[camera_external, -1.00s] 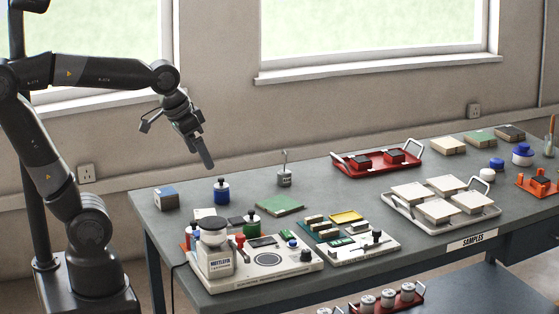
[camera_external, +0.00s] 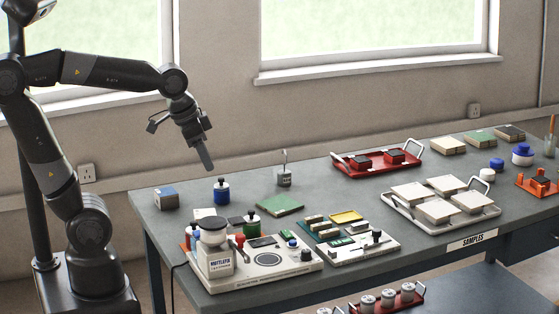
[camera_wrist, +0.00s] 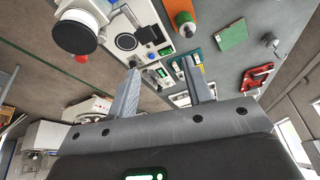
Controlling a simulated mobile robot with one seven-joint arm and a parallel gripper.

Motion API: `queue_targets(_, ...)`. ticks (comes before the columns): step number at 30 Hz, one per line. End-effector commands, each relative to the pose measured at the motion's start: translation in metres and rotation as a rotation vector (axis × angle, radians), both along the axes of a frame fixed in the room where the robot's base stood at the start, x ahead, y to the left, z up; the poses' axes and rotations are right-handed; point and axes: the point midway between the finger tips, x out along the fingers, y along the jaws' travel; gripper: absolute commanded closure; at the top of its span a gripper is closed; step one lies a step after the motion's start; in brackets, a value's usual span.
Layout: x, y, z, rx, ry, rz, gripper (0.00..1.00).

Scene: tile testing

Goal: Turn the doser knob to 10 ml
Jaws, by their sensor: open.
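The doser is a white bench unit (camera_external: 262,285) at the table's front left, carrying a jar with a dark lid (camera_external: 213,224). A small black knob (camera_external: 306,254) sits at its right front corner; its setting is too small to read. The unit also shows in the wrist view (camera_wrist: 108,38), with the dark round lid (camera_wrist: 75,32) at upper left. My gripper (camera_external: 207,163) hangs in the air above and behind the unit, pointing down. In the wrist view its two fingers (camera_wrist: 160,66) are apart with nothing between them.
A second white unit with a black knob (camera_external: 376,236) stands to the doser's right. Blue (camera_external: 221,190) and green (camera_external: 252,224) bottles stand behind it. A green tile (camera_external: 279,204), a red tray (camera_external: 350,166) and a sample tray (camera_external: 397,213) lie further off.

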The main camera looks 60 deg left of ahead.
Motion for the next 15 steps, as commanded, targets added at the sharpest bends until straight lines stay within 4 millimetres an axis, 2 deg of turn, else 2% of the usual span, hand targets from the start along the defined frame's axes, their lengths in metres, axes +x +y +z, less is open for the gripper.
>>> queue_targets(1, 0.014, -0.007, -0.001, 0.009, 0.026, -0.034, 0.54)
queue_targets(8, 0.071, -0.041, -0.01, 0.048, 0.12, -0.187, 0.54)
queue_targets(15, 0.127, -0.084, -0.036, 0.086, 0.215, -0.347, 0.54)
